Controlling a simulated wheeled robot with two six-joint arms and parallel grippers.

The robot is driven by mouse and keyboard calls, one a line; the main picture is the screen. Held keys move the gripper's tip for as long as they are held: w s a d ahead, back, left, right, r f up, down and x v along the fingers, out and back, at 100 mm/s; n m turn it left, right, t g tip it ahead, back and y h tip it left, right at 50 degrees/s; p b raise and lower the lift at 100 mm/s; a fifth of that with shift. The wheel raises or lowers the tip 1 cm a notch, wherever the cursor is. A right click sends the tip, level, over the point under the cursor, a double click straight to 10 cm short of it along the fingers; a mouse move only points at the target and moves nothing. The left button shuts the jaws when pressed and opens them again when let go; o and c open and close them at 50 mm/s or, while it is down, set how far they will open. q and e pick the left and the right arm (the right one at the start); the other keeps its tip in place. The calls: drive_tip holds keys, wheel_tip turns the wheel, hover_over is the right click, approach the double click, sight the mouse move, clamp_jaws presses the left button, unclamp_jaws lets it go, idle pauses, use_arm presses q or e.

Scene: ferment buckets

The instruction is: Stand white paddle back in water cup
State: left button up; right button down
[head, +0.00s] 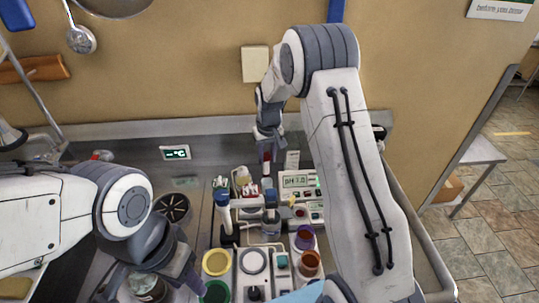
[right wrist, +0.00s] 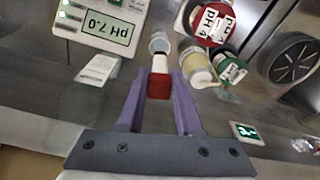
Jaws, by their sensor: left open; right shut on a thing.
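My right gripper (head: 267,153) is shut on a slim piece with a dark red grip and a white neck (right wrist: 160,64). Its grip (right wrist: 159,86) sits between the two purple fingers in the right wrist view. A pale grey-blue round shape (right wrist: 160,43) shows at the neck's far end; I cannot tell whether it is part of the piece or a cup beneath. I cannot tell for sure that this piece is the white paddle. No water cup can be made out with certainty. My left gripper (head: 148,283) is open at the lower left, over a dark jar.
A pH meter (head: 299,181) stands at the back right. Bottles with red (right wrist: 208,22), yellow (right wrist: 196,68) and green (right wrist: 231,68) colours stand close to the held piece. A round drain (head: 172,207) lies left.

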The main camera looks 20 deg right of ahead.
sight(267, 173)
drive_tip(key=shift+d+f+b, duration=0.1)
drive_tip(key=shift+f+b, duration=1.9)
drive_tip(key=shift+f, duration=1.55)
unclamp_jaws()
drive_tip(key=shift+r, duration=0.1)
drive_tip(key=shift+r+p, duration=2.25)
drive_tip(key=shift+r, duration=0.7)
